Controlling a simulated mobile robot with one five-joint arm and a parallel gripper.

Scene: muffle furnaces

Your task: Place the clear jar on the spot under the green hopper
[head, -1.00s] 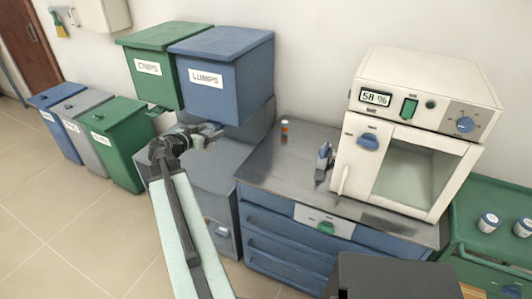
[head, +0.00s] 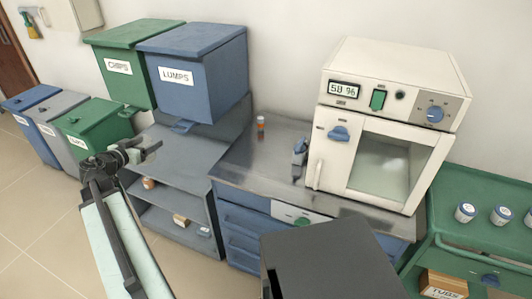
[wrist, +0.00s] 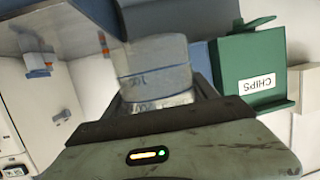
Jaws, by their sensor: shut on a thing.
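My gripper (head: 148,152) is shut on the clear jar (wrist: 155,70), which shows between the fingers in the wrist view with faint writing on it. In the head view the jar is hard to make out. The green hopper (head: 120,84), labelled CHIPS, hangs on the wall at the back left, and it also shows in the wrist view (wrist: 251,55), upside down. My gripper is in front of this hopper and lower in the picture. The grey stand top (head: 195,145) lies below the hoppers. The spot under the green hopper cannot be made out.
A blue LUMPS hopper (head: 205,85) adjoins the green one. Green, grey and blue bins stand at the left. The stand's lower shelves hold small items. A furnace (head: 385,125), a small orange-marked bottle (head: 261,124) and a blue-grey tool (head: 299,158) stand on the metal counter.

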